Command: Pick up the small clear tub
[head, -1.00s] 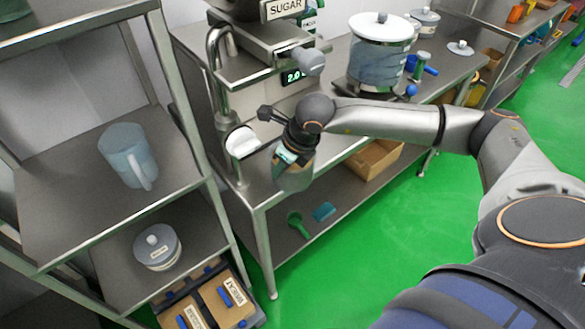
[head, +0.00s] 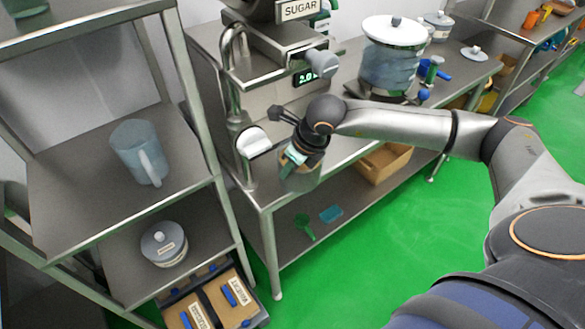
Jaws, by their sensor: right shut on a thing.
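My right gripper (head: 294,158) hangs in front of the sugar scale's bench. It is shut on the small clear tub (head: 300,180), a see-through container at the end of the fingers. The tub is off any surface, by the front edge of the steel bench. Its contents are hard to make out. My left gripper is not in view.
A dispenser labelled SUGAR (head: 297,9) with a scale display (head: 306,77) stands behind my gripper. A clear lidded pot (head: 390,65) is to its right. A steel shelf at left holds a jug (head: 138,150) and a lidded jar (head: 163,243). Green floor is open.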

